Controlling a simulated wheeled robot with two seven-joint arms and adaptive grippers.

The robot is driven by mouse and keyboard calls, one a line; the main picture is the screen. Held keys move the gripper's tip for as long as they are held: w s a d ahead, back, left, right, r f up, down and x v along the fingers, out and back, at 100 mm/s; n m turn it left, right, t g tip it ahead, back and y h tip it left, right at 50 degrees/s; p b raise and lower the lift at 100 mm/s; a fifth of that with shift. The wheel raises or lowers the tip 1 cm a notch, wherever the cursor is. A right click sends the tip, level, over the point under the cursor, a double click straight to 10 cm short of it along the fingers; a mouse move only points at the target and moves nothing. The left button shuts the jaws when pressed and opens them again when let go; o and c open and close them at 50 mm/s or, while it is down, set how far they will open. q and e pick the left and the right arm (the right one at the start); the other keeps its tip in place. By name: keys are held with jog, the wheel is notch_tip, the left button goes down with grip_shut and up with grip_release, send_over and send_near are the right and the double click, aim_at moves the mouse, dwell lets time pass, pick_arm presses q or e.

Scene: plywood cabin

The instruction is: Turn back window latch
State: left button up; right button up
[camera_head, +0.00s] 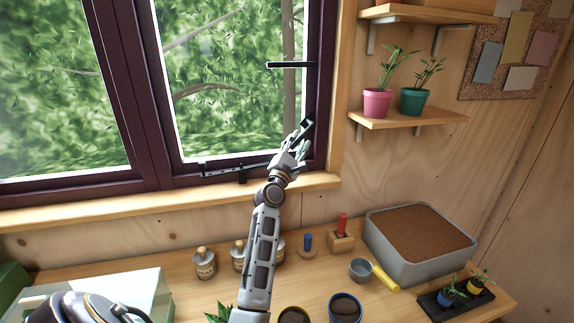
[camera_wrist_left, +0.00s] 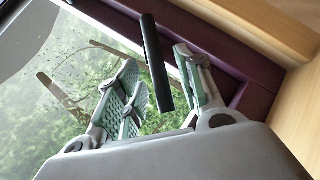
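The window has a dark purple frame with two black handles on its right side. The upper latch handle (camera_head: 290,65) lies level, pointing left across the glass. Lower down, a dark bar (camera_head: 305,127) slants up to the right at my left gripper (camera_head: 298,144). In the left wrist view, a black bar (camera_wrist_left: 156,65) stands between the spread fingers of my left gripper (camera_wrist_left: 163,88), closer to the right finger. The fingers are open; I cannot tell whether either touches the bar. The bar's mount is not clear. My right gripper is out of view.
A black window stay (camera_head: 240,174) runs along the bottom of the frame above the wooden sill (camera_head: 100,212). Potted plants stand on a shelf (camera_head: 410,118) at right. The bench below holds bottles (camera_head: 204,263), a soil tub (camera_head: 375,232), a scoop (camera_head: 362,270) and pots.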

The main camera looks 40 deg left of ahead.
pick_arm(q)
jog(key=v, duration=0.9)
jog(key=shift+s, duration=0.35)
jog(key=shift+f, duration=0.15)
jog(key=shift+c, duration=0.2)
